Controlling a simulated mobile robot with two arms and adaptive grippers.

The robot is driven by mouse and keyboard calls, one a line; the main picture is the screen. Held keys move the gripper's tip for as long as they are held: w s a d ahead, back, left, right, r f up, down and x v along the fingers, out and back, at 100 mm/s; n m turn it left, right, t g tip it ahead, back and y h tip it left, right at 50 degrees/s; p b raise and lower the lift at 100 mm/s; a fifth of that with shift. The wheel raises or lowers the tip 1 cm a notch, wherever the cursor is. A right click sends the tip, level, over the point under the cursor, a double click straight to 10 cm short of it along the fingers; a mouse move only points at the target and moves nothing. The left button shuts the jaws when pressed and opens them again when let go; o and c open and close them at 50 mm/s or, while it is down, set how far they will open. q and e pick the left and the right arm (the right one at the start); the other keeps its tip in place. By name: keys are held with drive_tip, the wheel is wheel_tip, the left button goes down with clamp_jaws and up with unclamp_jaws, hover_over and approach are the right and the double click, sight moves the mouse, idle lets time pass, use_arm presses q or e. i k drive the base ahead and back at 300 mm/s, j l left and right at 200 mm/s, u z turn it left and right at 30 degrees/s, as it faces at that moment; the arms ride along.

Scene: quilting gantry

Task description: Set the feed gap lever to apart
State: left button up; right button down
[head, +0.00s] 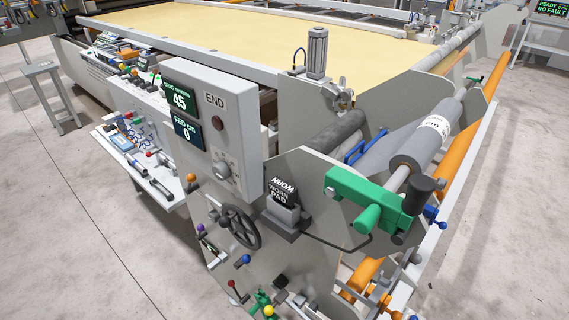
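Several small levers with coloured ball knobs stand on the grey end panel below the control box. They are an orange knob (191,177), a purple knob (200,228), a blue knob (246,259), a red knob (231,284) and a yellow knob (268,310) at the bottom edge. No readable label shows which one is the feed gap lever, so I cannot tell it or its setting. Neither of my grippers is in view.
A control box (218,103) reads 45 and "FED cm 0". A dark handwheel (240,227) and a "WORN PAD" holder (284,205) stick out near the levers. A green bracket (352,190) holds a grey roll (420,142) at right. Concrete floor (60,235) is clear at left.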

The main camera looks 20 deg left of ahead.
sight(245, 258)
drive_tip(key=u, duration=0.95)
drive_tip(key=j+u, duration=0.25)
drive_tip(key=i+j+u, duration=0.1)
drive_tip(key=j+u, duration=0.15)
drive_tip(key=j, duration=0.15)
